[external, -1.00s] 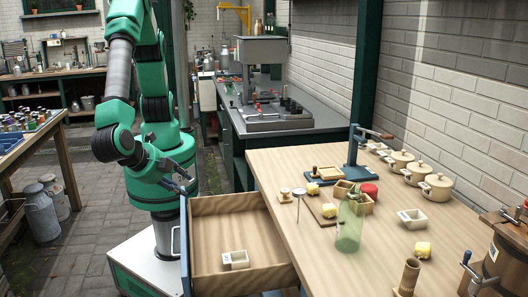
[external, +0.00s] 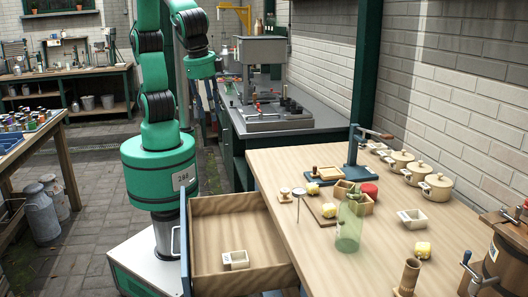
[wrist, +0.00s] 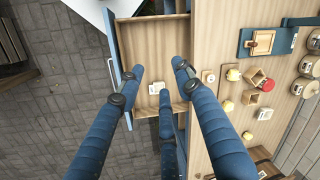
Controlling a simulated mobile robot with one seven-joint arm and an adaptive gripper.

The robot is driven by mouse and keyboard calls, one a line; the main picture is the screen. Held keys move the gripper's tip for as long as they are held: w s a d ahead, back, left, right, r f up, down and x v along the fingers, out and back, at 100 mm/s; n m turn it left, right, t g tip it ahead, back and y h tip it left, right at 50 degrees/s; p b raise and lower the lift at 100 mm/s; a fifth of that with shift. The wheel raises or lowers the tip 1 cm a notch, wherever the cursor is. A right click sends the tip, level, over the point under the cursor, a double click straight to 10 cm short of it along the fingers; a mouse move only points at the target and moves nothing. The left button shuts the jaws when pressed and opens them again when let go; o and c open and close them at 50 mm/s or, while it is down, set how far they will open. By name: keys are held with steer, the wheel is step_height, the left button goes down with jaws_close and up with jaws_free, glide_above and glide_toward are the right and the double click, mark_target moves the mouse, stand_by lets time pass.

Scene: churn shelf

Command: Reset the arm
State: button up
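My gripper (wrist: 158,78) shows in the wrist view with its long blue fingers spread apart and nothing between them. It is open, high above the open drawer (external: 205,212). A small pale box (external: 235,260) lies in the drawer and also shows in the wrist view (wrist: 156,88), seen past the fingers.
The wooden table (external: 378,270) right of the drawer holds a green glass jar (external: 348,228), yellow lumps (external: 423,249), a red round piece (external: 369,190), several cream pots (external: 436,187) and a blue stand (external: 353,152). Milk cans (external: 42,210) stand on the paved floor at left.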

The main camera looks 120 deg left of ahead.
steer(key=s+a+r+t+h, duration=0.1)
steer(key=s+a+r+t, duration=0.1)
steer(key=s+a, duration=0.3)
steer(key=s+a+r+n+t+h, duration=0.1)
steer(key=s+a+r+t, duration=0.2)
steer(key=s+a+r, duration=0.2)
steer(key=shift+s+a+r, duration=0.2)
steer(key=shift+s+a, duration=0.3)
steer(key=shift+a, duration=0.35)
steer(key=shift+o, duration=0.2)
